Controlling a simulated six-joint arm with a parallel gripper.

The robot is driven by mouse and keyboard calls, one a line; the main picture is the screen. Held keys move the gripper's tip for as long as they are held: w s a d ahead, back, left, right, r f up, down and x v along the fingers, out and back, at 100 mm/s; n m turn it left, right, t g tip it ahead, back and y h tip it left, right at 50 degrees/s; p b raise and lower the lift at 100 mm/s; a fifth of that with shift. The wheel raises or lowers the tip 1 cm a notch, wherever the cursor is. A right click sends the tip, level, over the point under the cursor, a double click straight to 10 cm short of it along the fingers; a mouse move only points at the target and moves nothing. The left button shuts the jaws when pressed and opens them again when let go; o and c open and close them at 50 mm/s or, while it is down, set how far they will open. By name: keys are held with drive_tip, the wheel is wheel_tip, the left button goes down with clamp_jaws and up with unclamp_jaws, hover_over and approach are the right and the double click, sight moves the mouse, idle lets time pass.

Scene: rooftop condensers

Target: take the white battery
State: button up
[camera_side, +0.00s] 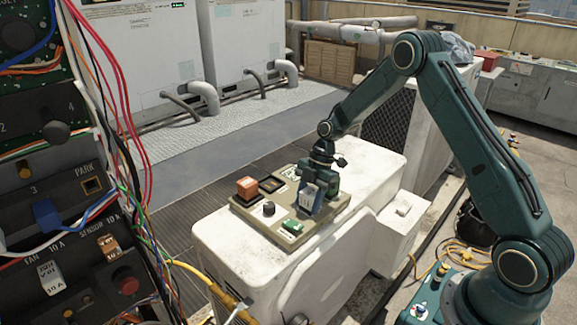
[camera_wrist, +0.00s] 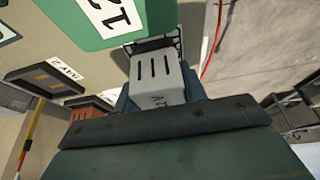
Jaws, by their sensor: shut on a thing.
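The white battery (camera_side: 309,194) is in the jaws of my gripper (camera_side: 318,197), above the right part of the olive-green board (camera_side: 262,225). In the wrist view, the white battery (camera_wrist: 156,80) has dark slots and lettering on its face. The blue-grey fingers of my gripper (camera_wrist: 165,92) show on both sides of it. The rest of the battery is hidden behind my gripper's body.
On the board, an orange block (camera_side: 247,187) stands at the left, near an empty dark bay (camera_side: 271,184). The board lies on a white condenser (camera_side: 228,262). A wired panel fills the left side.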

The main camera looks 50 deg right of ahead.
sight(308, 192)
drive_tip(key=shift+r, duration=0.15)
wheel_tip(308, 192, up, 20)
idle(0.7)
drive_tip(key=shift+w+f, duration=0.1)
drive_tip(key=shift+f, duration=0.1)
idle(0.3)
